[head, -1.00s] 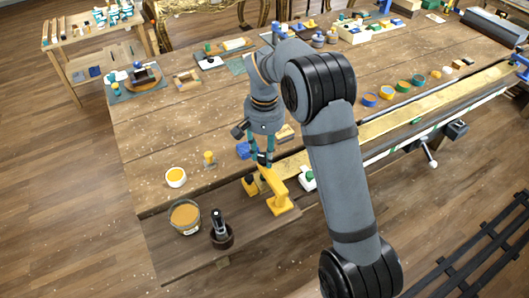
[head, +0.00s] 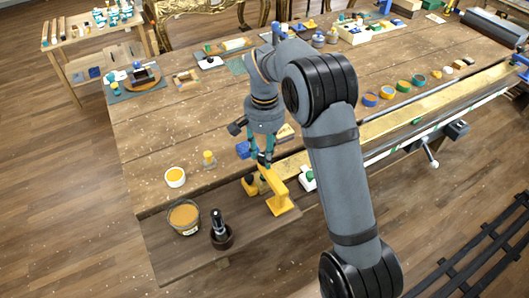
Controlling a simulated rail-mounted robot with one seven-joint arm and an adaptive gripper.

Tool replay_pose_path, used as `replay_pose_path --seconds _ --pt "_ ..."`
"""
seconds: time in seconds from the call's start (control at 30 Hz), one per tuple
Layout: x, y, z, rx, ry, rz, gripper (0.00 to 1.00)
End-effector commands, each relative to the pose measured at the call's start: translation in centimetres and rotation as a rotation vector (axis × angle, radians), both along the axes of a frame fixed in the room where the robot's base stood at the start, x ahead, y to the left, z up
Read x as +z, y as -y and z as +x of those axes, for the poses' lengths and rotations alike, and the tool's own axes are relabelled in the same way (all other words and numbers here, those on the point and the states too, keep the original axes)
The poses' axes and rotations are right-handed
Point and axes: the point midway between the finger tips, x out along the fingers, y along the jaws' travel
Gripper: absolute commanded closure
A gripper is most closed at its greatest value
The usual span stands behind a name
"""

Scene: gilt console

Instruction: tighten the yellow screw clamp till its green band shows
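The yellow screw clamp (head: 280,200) stands at the front edge of the workbench, upright, its arm reaching up and left towards my gripper. My gripper (head: 262,160) points down at the upper left end of the clamp, with its teal fingers close around or just in front of that end. I cannot tell whether the fingers touch it, or how far apart they are. The clamp's screw is mostly hidden by the fingers, and I cannot make out a green band on it.
A small yellow bowl (head: 175,177), a glass jar of yellow-brown stuff (head: 184,217) and a dark pot with a black-handled tool (head: 221,236) stand left of the clamp. A blue object (head: 243,150) lies beside my gripper. A long gilt board (head: 415,107) runs right.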

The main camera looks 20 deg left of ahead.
Motion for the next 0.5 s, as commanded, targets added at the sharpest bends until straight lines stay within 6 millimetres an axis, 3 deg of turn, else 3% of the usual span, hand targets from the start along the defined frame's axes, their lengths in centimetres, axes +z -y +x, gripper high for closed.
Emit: replay_pose_path --seconds 0.23,0.5 --pt "0.01 0.00 0.01 0.001 0.001 0.000 0.50" --pt "0.09 -0.01 0.03 0.001 0.001 0.000 0.50"
